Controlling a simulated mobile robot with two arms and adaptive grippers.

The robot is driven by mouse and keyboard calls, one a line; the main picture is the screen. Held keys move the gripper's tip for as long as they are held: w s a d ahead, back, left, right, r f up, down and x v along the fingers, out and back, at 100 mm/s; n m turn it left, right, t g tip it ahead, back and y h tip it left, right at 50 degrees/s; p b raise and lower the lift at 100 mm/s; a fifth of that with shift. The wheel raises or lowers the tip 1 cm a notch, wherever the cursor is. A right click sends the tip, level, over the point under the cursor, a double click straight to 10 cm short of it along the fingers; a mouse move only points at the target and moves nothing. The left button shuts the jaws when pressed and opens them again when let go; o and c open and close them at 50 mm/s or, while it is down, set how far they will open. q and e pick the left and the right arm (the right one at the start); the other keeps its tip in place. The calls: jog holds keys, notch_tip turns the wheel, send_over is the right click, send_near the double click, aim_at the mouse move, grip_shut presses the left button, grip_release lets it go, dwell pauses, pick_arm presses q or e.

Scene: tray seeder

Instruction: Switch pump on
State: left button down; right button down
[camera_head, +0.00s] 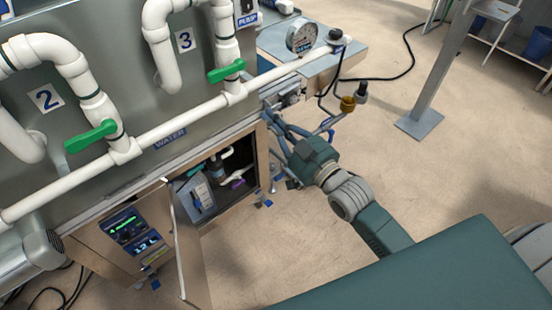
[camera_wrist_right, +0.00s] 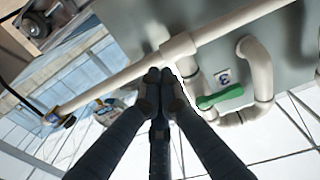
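A small blue-and-white label that seems to read "PUMP" (camera_head: 247,19) is on the machine panel at the top. I cannot make out a separate pump switch. My right gripper (camera_head: 268,116) is beside the machine's right end, below the white water pipe (camera_head: 185,125) and right of the open cabinet. In the right wrist view its fingertips (camera_wrist_right: 160,77) are together, with nothing visible between them. They overlap the white pipe there; contact cannot be told. A green valve handle (camera_wrist_right: 219,96) shows right of them. My left gripper is not in view.
The cabinet door (camera_head: 190,245) stands open, showing a box and fittings inside. Lit displays (camera_head: 125,226) are left of it. A pressure gauge (camera_head: 302,38) and brass fitting (camera_head: 347,103) are near the right end.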

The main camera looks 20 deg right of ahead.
jog(key=s+f+g+h, duration=0.2)
jog(key=s+f+g, duration=0.2)
jog(key=f, duration=0.5)
jog(key=shift+s+a+f, duration=0.2)
jog(key=shift+s+a, duration=0.25)
jog(key=shift+s, duration=0.15)
jog(key=s+d+f+g+h, duration=0.15)
jog(key=s+f, duration=0.25)
jog(key=f, duration=0.8)
jog(key=s+d+f+m+g, duration=0.1)
jog(key=s+d+f+g, duration=0.2)
jog(key=f, duration=0.8)
jog(key=s+d+f+g+h, duration=0.15)
jog(key=s+f, duration=0.35)
jog(key=f, duration=0.7)
jog(key=s+f+g, duration=0.2)
jog(key=s+f, duration=0.4)
jog(key=s, duration=0.4)
jog(key=s+f+g, duration=0.2)
jog(key=s+f, duration=0.4)
jog(key=s, duration=0.4)
jog(key=s+f+g, duration=0.2)
jog(key=s+f, duration=0.5)
jog(key=s, duration=0.4)
jog(key=shift+g, duration=0.4)
